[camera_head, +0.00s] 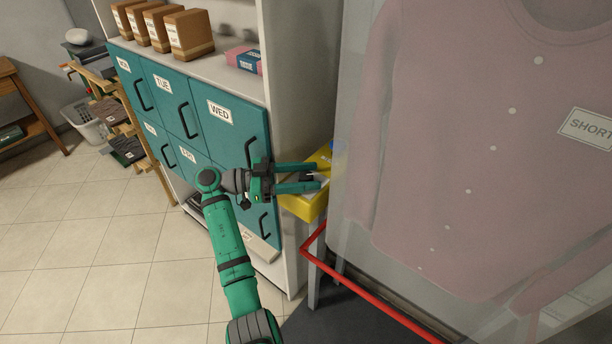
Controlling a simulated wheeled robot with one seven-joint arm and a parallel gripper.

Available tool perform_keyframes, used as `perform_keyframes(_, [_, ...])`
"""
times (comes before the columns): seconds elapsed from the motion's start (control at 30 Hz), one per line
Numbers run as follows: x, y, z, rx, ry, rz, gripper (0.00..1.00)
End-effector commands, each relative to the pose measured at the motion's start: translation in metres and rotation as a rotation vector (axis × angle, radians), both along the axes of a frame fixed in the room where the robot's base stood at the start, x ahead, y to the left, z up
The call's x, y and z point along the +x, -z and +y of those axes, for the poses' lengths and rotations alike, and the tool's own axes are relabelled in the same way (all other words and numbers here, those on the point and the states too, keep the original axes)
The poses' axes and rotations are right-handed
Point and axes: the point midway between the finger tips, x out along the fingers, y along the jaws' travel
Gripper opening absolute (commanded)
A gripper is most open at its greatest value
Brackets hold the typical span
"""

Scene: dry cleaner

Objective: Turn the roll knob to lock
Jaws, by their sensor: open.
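My gripper (319,176) is at the centre of the view, its two green fingers apart and pointing right. It is open. The fingertips are over or in front of a yellow block-like thing (302,207) beside the shelf unit, and I cannot tell whether they touch it. A small blue round part (338,146) shows faintly just up and right of the fingertips, partly behind a translucent sheet. I cannot tell whether it is the roll knob. No other knob can be made out, and no lock mark is readable.
A pink garment (450,130) under a clear cover fills the right side, close to the fingertips. A red rail (370,293) runs below it. Left of my gripper stands a shelf unit with teal doors (180,98) and boxes (190,34) on top. Tiled floor (100,235) is clear at lower left.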

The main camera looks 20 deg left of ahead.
Motion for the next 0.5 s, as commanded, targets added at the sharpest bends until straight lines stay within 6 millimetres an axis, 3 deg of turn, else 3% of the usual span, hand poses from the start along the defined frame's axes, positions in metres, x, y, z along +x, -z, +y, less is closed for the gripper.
perform_keyframes(0.23, [-0.006,-0.001,0.014,0.000,-0.003,-0.001,0.49])
perform_keyframes(0.5, [-0.026,-0.001,0.060,0.000,-0.003,-0.001,0.49])
